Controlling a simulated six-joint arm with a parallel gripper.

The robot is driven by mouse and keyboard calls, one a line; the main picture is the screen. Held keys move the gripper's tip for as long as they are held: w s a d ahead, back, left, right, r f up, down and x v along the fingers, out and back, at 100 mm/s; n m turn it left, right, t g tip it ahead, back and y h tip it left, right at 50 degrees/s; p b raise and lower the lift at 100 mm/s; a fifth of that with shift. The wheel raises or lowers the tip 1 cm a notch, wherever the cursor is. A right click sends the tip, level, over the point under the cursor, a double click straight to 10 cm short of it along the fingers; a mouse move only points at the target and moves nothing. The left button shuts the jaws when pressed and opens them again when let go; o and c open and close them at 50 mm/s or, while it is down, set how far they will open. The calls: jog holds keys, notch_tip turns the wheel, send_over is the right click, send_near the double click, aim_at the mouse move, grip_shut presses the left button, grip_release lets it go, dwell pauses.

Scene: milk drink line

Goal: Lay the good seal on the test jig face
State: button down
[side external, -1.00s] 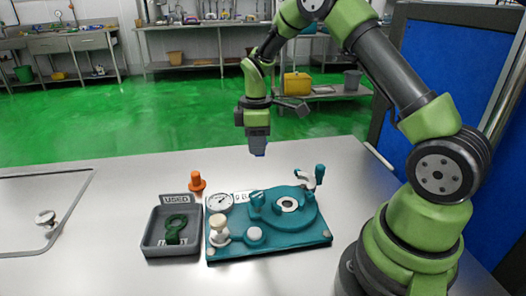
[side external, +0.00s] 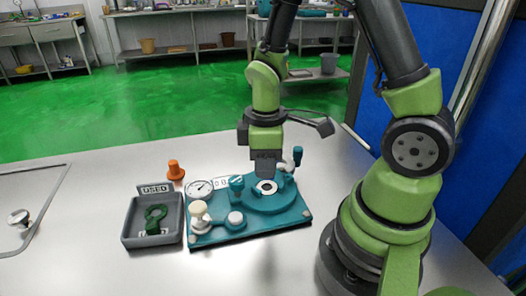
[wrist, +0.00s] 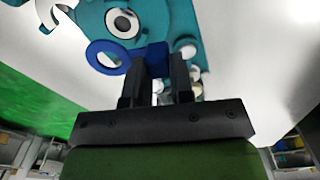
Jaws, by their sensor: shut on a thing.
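My gripper (side external: 265,170) is low over the teal test jig (side external: 290,219). It is shut on the tab of a blue ring seal (wrist: 91,53), as the wrist view shows. The ring sticks out to the left of the fingers there, beside the jig's round face (wrist: 122,23), a pale ring with a dark centre. The face also shows in the side view (side external: 267,188), just below my fingers. The seal looks off-centre from the face and I cannot tell its height above it. In the side view my gripper hides the seal.
A grey tray marked USED (side external: 128,230) stands left of the jig with a green ring seal (side external: 154,216) inside. An orange knobbed piece (side external: 175,170) stands behind. The jig carries a gauge (side external: 199,188), a white knob (side external: 198,209) and a teal-handled clamp (side external: 297,156).

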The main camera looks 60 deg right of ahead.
aim_at(264, 204)
jog(key=shift+f, duration=3.35)
jog(key=shift+w+f, duration=0.1)
jog(key=shift+f, duration=0.65)
jog(key=c, duration=1.1)
grip_release()
jog(key=shift+o, duration=0.9)
jog(key=shift+r, duration=5.3)
jog(key=shift+r, duration=0.2)
jog(key=s+a+r+m+t+y, duration=0.1)
jog(key=s+a+r+m+t, duration=0.1)
jog(key=r, duration=0.6)
jog(key=s+a+r+m+t+y, duration=0.1)
jog(key=s+a+r+m+t, duration=0.2)
jog(key=s+r+m+t, duration=0.2)
notch_tip(264, 204, up, 4)
jog(key=m, duration=0.3)
jog(key=shift+s+f, duration=0.25)
jog(key=shift+s, duration=0.15)
